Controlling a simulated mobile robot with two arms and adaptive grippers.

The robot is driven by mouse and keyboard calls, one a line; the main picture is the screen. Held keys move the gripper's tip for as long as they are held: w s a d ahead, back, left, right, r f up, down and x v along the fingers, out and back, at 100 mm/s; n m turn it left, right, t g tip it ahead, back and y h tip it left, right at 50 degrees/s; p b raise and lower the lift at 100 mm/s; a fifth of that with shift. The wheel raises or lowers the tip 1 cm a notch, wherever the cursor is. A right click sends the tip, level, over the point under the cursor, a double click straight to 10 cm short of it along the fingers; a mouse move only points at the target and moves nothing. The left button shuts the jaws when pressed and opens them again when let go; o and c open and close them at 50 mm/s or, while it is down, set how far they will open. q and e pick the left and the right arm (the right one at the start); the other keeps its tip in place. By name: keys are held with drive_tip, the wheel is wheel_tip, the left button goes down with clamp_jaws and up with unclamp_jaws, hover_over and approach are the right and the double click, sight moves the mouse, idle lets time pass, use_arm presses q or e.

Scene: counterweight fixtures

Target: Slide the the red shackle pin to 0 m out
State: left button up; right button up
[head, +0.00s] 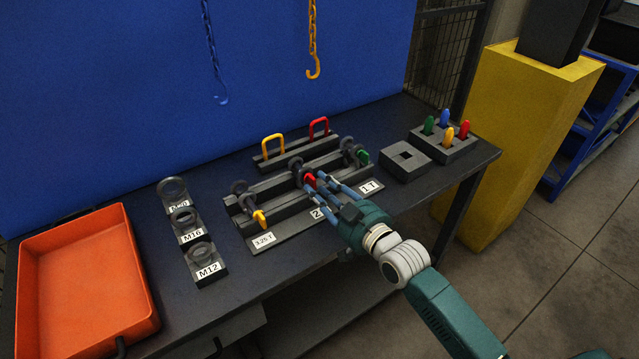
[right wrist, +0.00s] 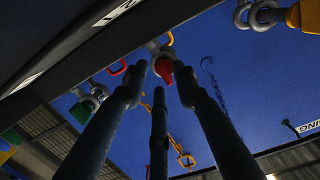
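The red shackle pin (head: 310,179) sits in the middle shackle of the dark rack (head: 284,235), at the slot labelled 2. It also shows in the right wrist view (right wrist: 165,69), its red end between my fingers. My right gripper (head: 318,183) is at this pin, its fingers spread around the red end. In the right wrist view gaps show beside the pin, so the gripper looks open. The fingers partly hide the pin and its shackle in the head view.
A yellow pin (head: 259,217) is to the left and a green pin (head: 363,157) to the right on the same rack. An orange tray (head: 85,275) and labelled eye bolts (head: 200,255) lie further left. A square block (head: 404,161) stands at right. Hooks hang behind.

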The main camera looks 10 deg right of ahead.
drive_tip(key=shift+p+v, duration=1.3)
drive_tip(key=shift+v, duration=1.7)
